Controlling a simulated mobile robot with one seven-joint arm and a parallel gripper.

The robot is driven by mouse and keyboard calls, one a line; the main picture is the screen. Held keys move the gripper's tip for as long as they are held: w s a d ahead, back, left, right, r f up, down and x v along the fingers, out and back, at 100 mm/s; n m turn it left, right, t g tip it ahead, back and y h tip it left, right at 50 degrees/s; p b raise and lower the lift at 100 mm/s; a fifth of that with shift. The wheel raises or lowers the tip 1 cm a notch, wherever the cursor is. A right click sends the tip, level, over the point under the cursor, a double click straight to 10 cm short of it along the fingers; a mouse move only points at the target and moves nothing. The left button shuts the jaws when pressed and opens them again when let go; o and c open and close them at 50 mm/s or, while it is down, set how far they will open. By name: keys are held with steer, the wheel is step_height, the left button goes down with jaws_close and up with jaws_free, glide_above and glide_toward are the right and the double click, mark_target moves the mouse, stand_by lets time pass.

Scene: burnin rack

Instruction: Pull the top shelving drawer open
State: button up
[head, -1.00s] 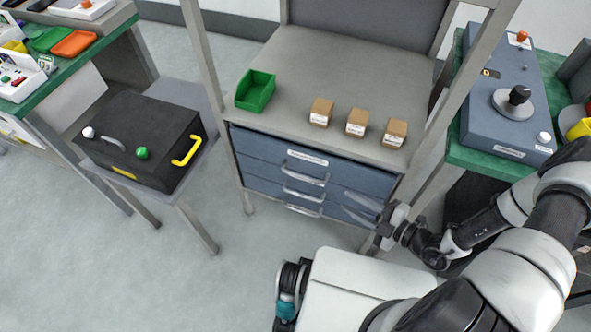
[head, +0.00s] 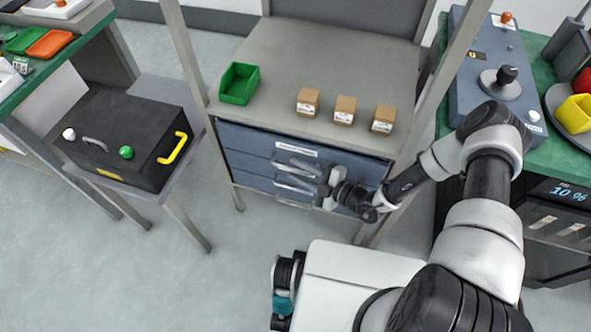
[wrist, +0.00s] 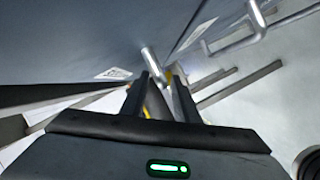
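The blue drawer unit sits under the grey shelf top. Its top drawer (head: 250,137) looks closed, with a white label and a grey bar handle (head: 298,166). Two more handles lie below it. My gripper (head: 305,180) is in front of the drawer fronts, reaching in from the right at about the height of the upper handles. In the wrist view, the fingers (wrist: 160,82) are apart, and a grey handle bar (wrist: 152,60) shows just ahead of the fingertips. I cannot tell whether they touch it, nor surely which drawer it belongs to.
A green bin (head: 239,84) and small cardboard boxes (head: 344,110) stand on the shelf top (head: 290,60). A black case (head: 120,140) lies on a low stand at left. A rack post (head: 425,90) and a green bench (head: 545,135) are at right. Floor is clear in front at left.

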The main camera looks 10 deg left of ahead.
steer(key=shift+w+a+f, duration=0.15)
steer(key=shift+w+a, duration=0.1)
steer(key=shift+a, duration=0.3)
jaws_close()
